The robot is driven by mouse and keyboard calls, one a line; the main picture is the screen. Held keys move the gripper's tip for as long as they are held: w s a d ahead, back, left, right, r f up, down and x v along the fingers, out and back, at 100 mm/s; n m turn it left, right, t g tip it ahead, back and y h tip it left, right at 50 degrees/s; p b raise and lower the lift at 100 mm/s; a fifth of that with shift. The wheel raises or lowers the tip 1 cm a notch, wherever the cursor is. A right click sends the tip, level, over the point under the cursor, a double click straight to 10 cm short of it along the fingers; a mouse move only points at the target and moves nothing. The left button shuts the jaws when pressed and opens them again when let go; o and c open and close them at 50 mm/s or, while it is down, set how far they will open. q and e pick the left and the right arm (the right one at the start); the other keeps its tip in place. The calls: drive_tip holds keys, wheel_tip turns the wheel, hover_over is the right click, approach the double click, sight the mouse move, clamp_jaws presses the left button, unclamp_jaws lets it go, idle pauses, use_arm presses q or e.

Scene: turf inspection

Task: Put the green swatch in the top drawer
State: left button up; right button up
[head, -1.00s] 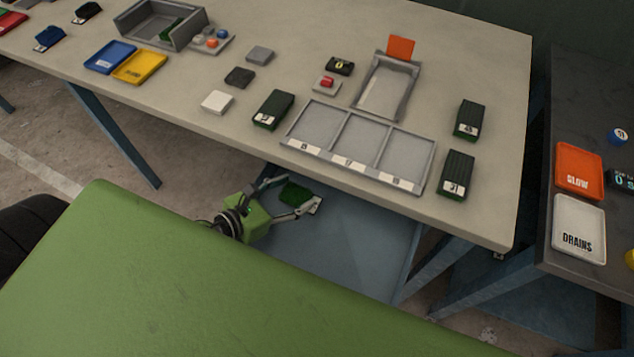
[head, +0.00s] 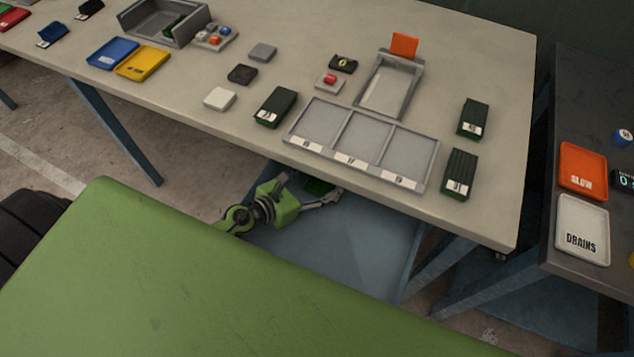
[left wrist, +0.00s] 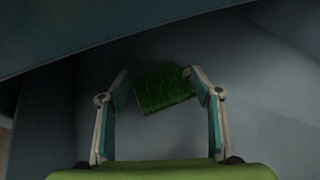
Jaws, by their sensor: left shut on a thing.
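The green swatch is a small square of grass-like turf (left wrist: 162,88), seen between the fingers in the left wrist view. In the head view only a dark green part of the swatch (head: 319,187) shows, under the table's front edge. My left gripper (head: 311,189) is shut on it; its two fingers (left wrist: 164,90) touch opposite sides, and the swatch sits slightly tilted. Below is a blue-grey open drawer-like surface (head: 335,245) under the table. Its back part is hidden by the tabletop. I cannot tell whether the swatch touches it. My right gripper is not in view.
The table (head: 480,60) edge overhangs the gripper. On it are a three-part grey tray (head: 361,155), dark green blocks (head: 274,107), a grey holder with an orange tab (head: 404,46), and an open grey box (head: 150,22). A dark side table (head: 575,100) stands at right.

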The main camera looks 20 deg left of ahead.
use_arm(q)
drive_tip(key=shift+f, duration=0.25)
drive_tip(key=o, duration=0.8)
drive_tip(key=shift+r, duration=0.1)
drive_tip(key=shift+c, duration=0.2)
drive_tip(key=shift+r, duration=0.25)
drive_tip(key=shift+s+a, duration=0.15)
drive_tip(key=shift+s, duration=0.2)
drive_tip(key=b+v, duration=0.1)
drive_tip(key=v, duration=0.9)
drive_tip(key=shift+b, duration=0.3)
drive_tip(key=shift+s+a+r, duration=0.15)
drive_tip(key=shift+s+r, duration=0.1)
drive_tip(key=shift+s, duration=0.1)
drive_tip(key=shift+s+r, duration=0.1)
drive_tip(key=shift+r, duration=0.05)
